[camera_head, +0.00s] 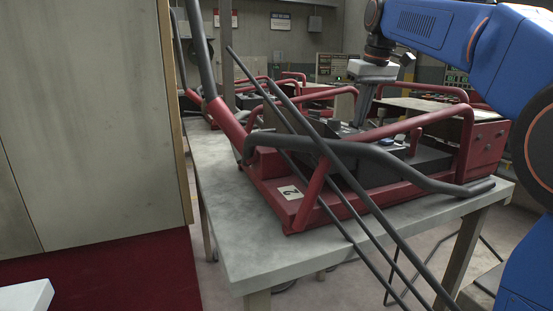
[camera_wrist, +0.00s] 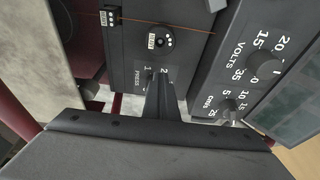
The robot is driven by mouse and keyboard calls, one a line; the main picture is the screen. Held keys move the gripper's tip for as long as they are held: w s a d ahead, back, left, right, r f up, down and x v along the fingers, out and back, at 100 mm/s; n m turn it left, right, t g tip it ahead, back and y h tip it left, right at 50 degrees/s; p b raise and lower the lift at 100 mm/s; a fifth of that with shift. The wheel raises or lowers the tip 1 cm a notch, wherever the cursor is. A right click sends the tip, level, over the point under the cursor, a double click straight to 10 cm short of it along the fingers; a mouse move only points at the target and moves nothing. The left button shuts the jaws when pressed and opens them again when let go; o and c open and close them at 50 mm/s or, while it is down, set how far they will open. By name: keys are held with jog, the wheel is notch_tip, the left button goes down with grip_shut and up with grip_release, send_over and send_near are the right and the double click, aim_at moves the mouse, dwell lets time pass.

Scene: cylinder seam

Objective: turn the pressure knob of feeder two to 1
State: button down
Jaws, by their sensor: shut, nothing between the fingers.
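Feeder two (camera_head: 278,205) is a red-framed machine on a table, with a white "2" plate (camera_head: 290,192) at its near corner. My gripper (camera_head: 362,118) reaches down from above into its frame, over the dark control panel. In the wrist view my gripper (camera_wrist: 160,108) is shut, its fingertips at the "PRESS" scale with the marks 1 and 2 beside them. The pressure knob itself does not show clearly; the fingers cover that spot. I cannot tell whether they touch it or where it points.
A volts knob (camera_wrist: 264,62) and a lower knob (camera_wrist: 228,105) sit on the panel to the right. A small round part (camera_wrist: 160,40) lies above the scale. Red bars (camera_head: 420,118) and dark rods (camera_head: 345,165) surround the feeder on the grey table (camera_head: 250,255).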

jog(key=shift+w+d, duration=0.35)
jog(key=shift+d, duration=0.5)
jog(key=shift+s+d, duration=0.25)
jog(key=shift+s, duration=0.05)
jog(key=w+v, duration=0.1)
jog(key=v, duration=0.4)
jog(key=shift+a+r, duration=0.25)
jog(key=shift+r, duration=0.3)
jog(key=shift+d, duration=0.1)
